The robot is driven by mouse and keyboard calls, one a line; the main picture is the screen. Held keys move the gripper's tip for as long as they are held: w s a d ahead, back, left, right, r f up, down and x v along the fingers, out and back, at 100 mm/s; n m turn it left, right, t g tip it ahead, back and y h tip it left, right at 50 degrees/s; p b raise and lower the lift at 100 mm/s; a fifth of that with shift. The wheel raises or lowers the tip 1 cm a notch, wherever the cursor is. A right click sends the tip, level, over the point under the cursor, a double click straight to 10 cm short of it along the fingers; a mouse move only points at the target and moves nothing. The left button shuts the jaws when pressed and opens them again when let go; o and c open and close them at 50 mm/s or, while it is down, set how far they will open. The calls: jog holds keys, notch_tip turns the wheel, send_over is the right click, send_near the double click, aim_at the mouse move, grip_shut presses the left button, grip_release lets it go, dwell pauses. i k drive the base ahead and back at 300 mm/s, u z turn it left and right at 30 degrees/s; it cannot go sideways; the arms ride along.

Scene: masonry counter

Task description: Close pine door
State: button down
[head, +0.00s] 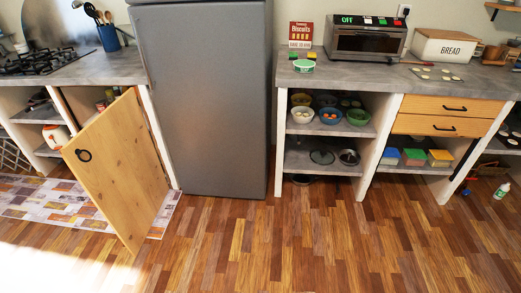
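The pine door (122,170) stands open at the lower left of the head view, under the grey counter left of the fridge. It is a light wooden panel with a round black ring handle (83,155) near its upper left corner. Its right edge is at the white post beside the fridge, and its free edge swings out over the floor. The cabinet opening behind it shows partly, with a few items on a shelf; the door hides the rest. My gripper is not in view.
A grey fridge (204,95) stands right of the door. A patterned rug (40,205) lies on the floor under and left of the door. The wooden floor (290,245) in front is clear. Open shelves and wooden drawers (447,115) are at the right.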

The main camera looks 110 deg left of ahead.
aim_at(114, 158)
jog(key=u, duration=1.5)
jog(key=i, duration=0.1)
jog(key=u, duration=3.2)
jog(key=i, duration=1)
jog(key=z, duration=0.1)
jog(key=k, duration=0.5)
jog(key=u, duration=0.35)
